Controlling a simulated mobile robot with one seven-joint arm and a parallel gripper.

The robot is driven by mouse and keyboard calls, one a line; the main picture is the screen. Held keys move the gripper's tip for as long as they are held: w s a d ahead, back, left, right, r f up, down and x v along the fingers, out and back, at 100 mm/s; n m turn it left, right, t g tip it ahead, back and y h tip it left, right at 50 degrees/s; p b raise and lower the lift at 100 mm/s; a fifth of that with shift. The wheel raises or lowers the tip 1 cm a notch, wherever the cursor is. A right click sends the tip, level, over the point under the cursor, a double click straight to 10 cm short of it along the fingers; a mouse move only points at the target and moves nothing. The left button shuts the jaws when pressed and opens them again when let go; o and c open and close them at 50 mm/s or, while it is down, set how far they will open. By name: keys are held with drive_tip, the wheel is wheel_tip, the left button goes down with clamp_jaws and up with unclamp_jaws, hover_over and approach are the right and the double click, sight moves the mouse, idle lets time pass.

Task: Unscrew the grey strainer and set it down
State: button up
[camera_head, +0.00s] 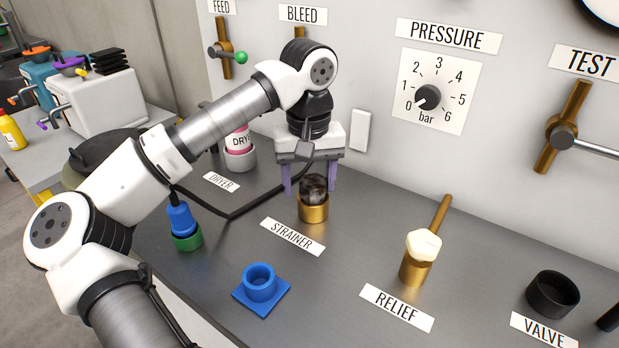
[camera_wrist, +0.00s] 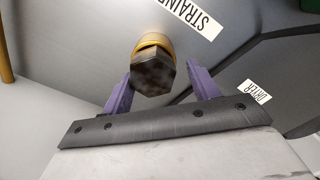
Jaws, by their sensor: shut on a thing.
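The strainer (camera_head: 313,186) is a dark, mottled grey-brown piece with a faceted top. It sits upright in a brass cup (camera_head: 313,211) behind the STRAINER label. In the wrist view the strainer (camera_wrist: 153,75) shows as a dark faceted head, with the brass ring (camera_wrist: 154,41) beyond it. My gripper (camera_head: 310,187) points down over it, with one purple finger on each side. The fingers of my gripper (camera_wrist: 160,72) are shut on the strainer. The exact contact at the fingertips is hard to see.
A blue square-based socket (camera_head: 261,283) stands in front on the grey bench. A blue plug in a green cup (camera_head: 187,238) is to the left. The brass relief valve (camera_head: 416,268) and a black cup (camera_head: 553,294) are to the right. The bench between the strainer and relief valve is clear.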

drive_tip(key=c, duration=0.6)
drive_tip(key=n, duration=0.3)
drive_tip(key=n+b, duration=0.1)
drive_tip(key=n, duration=0.1)
drive_tip(key=shift+w+a+f, duration=0.1)
drive_tip(key=shift+a+f, duration=0.05)
drive_tip(key=shift+a, duration=0.1)
drive_tip(key=shift+c, duration=0.5)
drive_tip(key=n+b, duration=0.1)
drive_tip(key=n, duration=0.4)
drive_tip(key=shift+a, duration=0.1)
drive_tip(key=n, duration=0.5)
drive_tip(key=shift+s+r+b, duration=0.2)
drive_tip(key=shift+r+b, duration=0.1)
drive_tip(key=shift+b, duration=0.05)
drive_tip(key=o, duration=0.6)
drive_tip(key=shift+d, duration=0.25)
drive_tip(key=shift+o, duration=0.7)
drive_tip(key=shift+w+d, duration=0.15)
